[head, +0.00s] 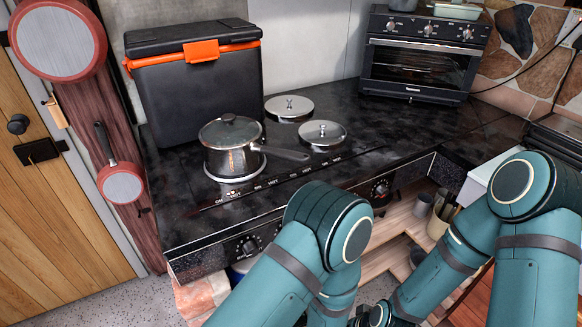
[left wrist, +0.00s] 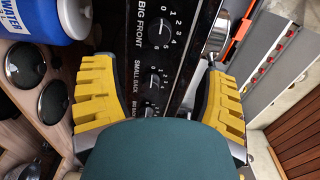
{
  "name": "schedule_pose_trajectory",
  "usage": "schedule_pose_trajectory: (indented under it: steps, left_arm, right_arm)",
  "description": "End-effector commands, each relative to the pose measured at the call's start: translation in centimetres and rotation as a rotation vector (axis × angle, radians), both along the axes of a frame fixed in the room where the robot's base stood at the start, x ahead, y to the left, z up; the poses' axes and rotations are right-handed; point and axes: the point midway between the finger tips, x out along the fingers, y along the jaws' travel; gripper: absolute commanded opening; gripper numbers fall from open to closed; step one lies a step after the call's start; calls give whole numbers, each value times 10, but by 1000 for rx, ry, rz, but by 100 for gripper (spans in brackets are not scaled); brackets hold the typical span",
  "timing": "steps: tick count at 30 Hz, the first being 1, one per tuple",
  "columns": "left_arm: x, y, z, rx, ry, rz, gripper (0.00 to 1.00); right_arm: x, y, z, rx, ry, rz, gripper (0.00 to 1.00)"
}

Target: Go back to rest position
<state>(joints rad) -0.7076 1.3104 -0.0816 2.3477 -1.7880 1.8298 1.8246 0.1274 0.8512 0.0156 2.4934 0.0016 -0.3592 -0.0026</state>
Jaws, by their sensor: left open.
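My left gripper (left wrist: 160,62) shows in the left wrist view with its two yellow-padded fingers spread wide and nothing held between them. It faces the dark stove front with its control knobs (left wrist: 155,78). In the head view my left arm (head: 325,230) bends down in front of the stove, and its gripper is hidden or below the frame. My right arm (head: 515,190) is bent at the right, its forearm running down and left; its gripper fingers do not show.
A lidded pot (head: 230,150) stands on the black stove top (head: 350,165) beside two loose lids (head: 322,133). A black cooler box (head: 195,90) and an oven (head: 420,60) stand behind. A wooden shelf (head: 400,225) lies below the counter.

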Motion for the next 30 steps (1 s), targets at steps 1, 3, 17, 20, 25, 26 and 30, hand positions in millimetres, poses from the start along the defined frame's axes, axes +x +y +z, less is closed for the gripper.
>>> schedule_pose_trajectory:
  steps: [1,3,17,20,25,26,30]
  left_arm:
    - [0,0,0,0,1,3,74]
    - [-2,6,-2,5,25,29,74]
    - [-146,101,-83,-261,1013,833,74]
    - [-179,83,-97,-489,1212,928,74]
    - [-194,31,-111,-977,1382,958,74]
    - [-191,23,-112,-1067,1385,949,74]
    - [-156,-7,-117,-1464,1283,858,74]
  right_arm:
    - [0,0,0,0,0,0,34]
    - [0,0,0,0,0,0,34]
    - [0,0,0,0,0,0,34]
    - [0,0,0,0,0,0,34]
    - [0,0,0,0,0,0,34]
    - [0,0,0,0,0,0,34]
    - [0,0,0,0,0,0,34]
